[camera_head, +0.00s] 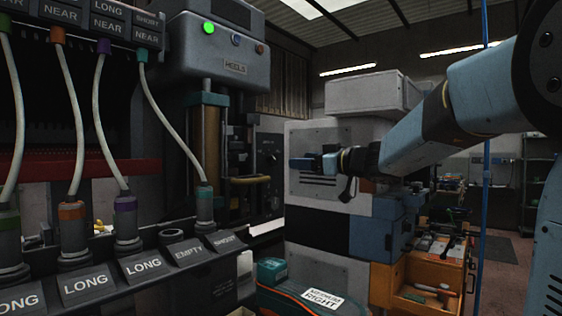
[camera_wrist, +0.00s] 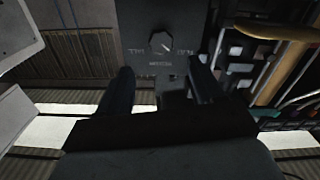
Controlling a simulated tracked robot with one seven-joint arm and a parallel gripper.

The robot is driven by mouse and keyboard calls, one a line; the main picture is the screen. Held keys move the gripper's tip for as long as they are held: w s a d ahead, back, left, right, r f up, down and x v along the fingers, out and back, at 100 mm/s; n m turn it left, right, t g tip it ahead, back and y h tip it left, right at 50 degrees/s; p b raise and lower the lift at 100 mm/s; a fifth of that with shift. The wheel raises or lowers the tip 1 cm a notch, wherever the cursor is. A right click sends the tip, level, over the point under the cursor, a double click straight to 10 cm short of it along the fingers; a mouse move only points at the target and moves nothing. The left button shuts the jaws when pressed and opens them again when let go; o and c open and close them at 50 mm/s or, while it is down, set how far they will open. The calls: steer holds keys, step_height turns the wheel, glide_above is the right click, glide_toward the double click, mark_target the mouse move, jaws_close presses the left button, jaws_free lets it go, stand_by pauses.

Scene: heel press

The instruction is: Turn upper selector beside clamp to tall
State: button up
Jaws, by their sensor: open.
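The heel press (camera_head: 215,50) stands left of centre in the head view, with a "HEELS" label. On its right side is a dark panel with an upper selector (camera_head: 270,160) and a lower knob (camera_head: 272,204). In the wrist view, a dark plate carries a round selector knob (camera_wrist: 160,43) with a light pointer mark slanting toward the lower right. Lettering on both sides of it is too blurred to read. My gripper (camera_head: 295,163) points left toward the panel, apart from it. Its open fingers (camera_wrist: 162,82) show on either side below the knob, with nothing between them.
A rack of labelled sockets with cables (camera_head: 120,262) fills the left foreground. A yellowish handle (camera_head: 250,180) juts out beside the panel. A teal box (camera_head: 272,270) and a "MEDIUM RIGHT" card (camera_head: 322,299) lie low in front. Grey and blue cabinets (camera_head: 330,238) stand behind my gripper.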

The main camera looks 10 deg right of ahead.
mark_target(275, 159)
steer(key=x, duration=0.9)
steer(key=shift+a, duration=0.15)
steer(key=shift+c, duration=0.2)
